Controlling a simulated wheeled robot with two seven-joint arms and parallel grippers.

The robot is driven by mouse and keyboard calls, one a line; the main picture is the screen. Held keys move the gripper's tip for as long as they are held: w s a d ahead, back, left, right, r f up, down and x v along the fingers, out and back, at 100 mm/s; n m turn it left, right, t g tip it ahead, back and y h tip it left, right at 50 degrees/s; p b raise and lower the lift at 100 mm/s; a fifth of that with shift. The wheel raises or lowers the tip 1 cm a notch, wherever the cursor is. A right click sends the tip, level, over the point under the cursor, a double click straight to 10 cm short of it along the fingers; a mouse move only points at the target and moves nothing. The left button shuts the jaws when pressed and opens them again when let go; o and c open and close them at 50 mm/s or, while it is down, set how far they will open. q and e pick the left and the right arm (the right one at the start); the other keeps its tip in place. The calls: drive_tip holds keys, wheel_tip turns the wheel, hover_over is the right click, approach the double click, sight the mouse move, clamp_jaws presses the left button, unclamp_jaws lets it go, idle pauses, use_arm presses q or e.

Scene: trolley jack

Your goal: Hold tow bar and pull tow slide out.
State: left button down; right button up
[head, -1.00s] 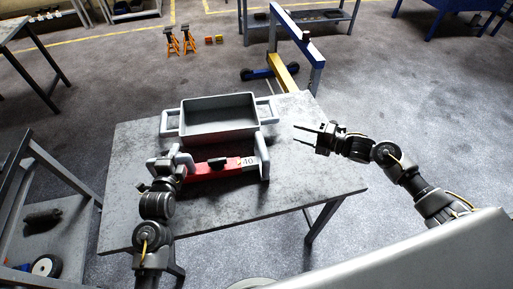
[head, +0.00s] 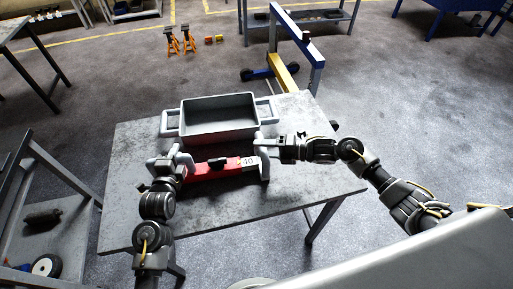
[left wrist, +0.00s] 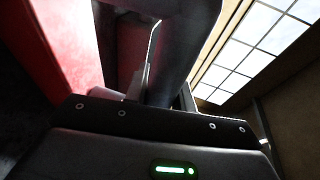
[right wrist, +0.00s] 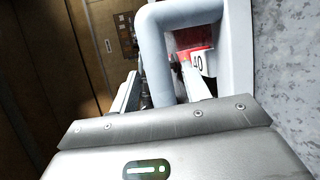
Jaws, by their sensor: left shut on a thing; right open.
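The red tow bar (head: 205,172) lies on the grey table with a pale grey handle at each end. The tow slide, at its right end, carries a white "40" label (head: 249,161) and the right loop handle (head: 265,170). My left gripper (head: 168,166) is shut on the left handle (head: 184,158); in the left wrist view, red bodywork (left wrist: 65,45) shows beside it. My right gripper (head: 272,150) is at the right handle. In the right wrist view, its open fingers (right wrist: 165,90) stand either side of one handle leg (right wrist: 156,60), one finger reaching into the loop.
A grey tray (head: 219,131) with side handles stands just behind the tow bar on the table (head: 300,180). The table is bare to the right and in front. A blue and yellow hoist (head: 290,50) stands behind it; a trolley (head: 50,200) is at left.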

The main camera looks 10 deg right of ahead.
drive_tip(key=shift+x, duration=1.3)
drive_tip(key=shift+c, duration=0.4)
clamp_jaws()
